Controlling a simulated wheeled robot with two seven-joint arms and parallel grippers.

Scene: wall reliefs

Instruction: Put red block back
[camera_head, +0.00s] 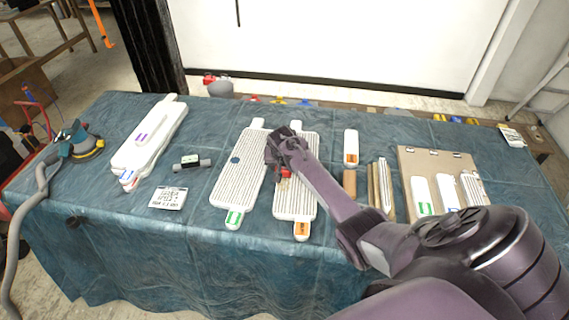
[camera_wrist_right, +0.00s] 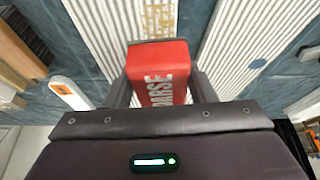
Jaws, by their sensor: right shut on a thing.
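A red block (camera_wrist_right: 158,75) with white lettering ending in "ARSE" sits between the fingers of my right gripper (camera_wrist_right: 160,92) in the right wrist view. In the head view my right gripper (camera_head: 284,165) is over the white ribbed panel with the orange tag (camera_head: 296,205), and only a little of the red block (camera_head: 286,174) shows below it. I cannot tell whether the block touches the panel. My left gripper is not in view.
A second ribbed panel with a green tag (camera_head: 238,175) lies to the left. A white panel stack (camera_head: 150,140), a small grey tool (camera_head: 192,163) and a printed code card (camera_head: 167,197) lie further left. Bare cloth (camera_head: 130,240) shows at front left.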

